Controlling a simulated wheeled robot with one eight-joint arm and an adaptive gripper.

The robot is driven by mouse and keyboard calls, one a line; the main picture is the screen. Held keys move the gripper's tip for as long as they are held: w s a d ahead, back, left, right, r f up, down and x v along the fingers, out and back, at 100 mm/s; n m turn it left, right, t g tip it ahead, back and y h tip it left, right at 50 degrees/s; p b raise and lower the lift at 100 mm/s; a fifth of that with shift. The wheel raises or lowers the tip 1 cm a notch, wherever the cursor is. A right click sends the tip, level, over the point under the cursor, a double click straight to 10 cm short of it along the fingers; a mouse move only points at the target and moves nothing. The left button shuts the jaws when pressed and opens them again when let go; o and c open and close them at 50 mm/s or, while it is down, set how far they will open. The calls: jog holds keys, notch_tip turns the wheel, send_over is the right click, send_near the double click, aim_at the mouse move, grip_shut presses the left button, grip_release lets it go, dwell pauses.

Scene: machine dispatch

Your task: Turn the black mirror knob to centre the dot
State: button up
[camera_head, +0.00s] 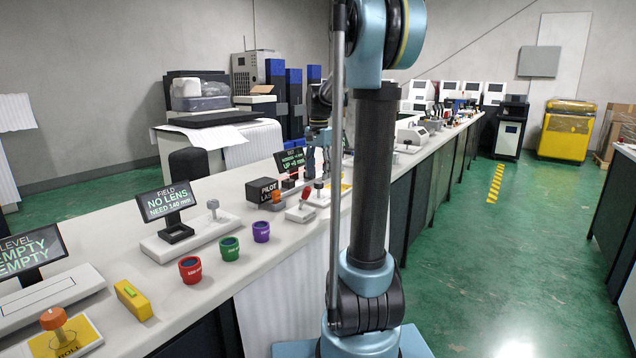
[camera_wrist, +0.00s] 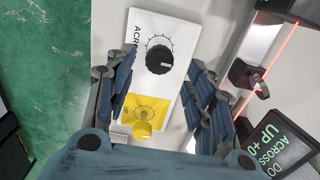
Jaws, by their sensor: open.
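The black mirror knob (camera_wrist: 159,59), with a pale pointer mark and a dial scale around it, sits on a white panel (camera_wrist: 179,28) in the wrist view. Lettering beside it begins "ACR". My gripper (camera_wrist: 160,88) is open, with one finger on each side of the panel and clear gaps to the knob. In the head view my gripper (camera_head: 318,148) hangs above the bench among the optics. A dot display (camera_wrist: 281,143) is partly cut off and shows "UP +0"; its "ACROSS" value is not readable. The dot itself cannot be made out.
A yellow knob (camera_wrist: 142,130) on a yellow plate marked "UP" is close to the black knob. A dark mirror mount (camera_wrist: 245,76) with red beams stands to the right. The pilot laser box (camera_head: 264,190) and a red-handled switch (camera_head: 305,193) are on the bench nearby.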

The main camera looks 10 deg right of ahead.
aim_at(319, 182)
jog(key=shift+f, duration=1.85)
jog(key=c, duration=1.1)
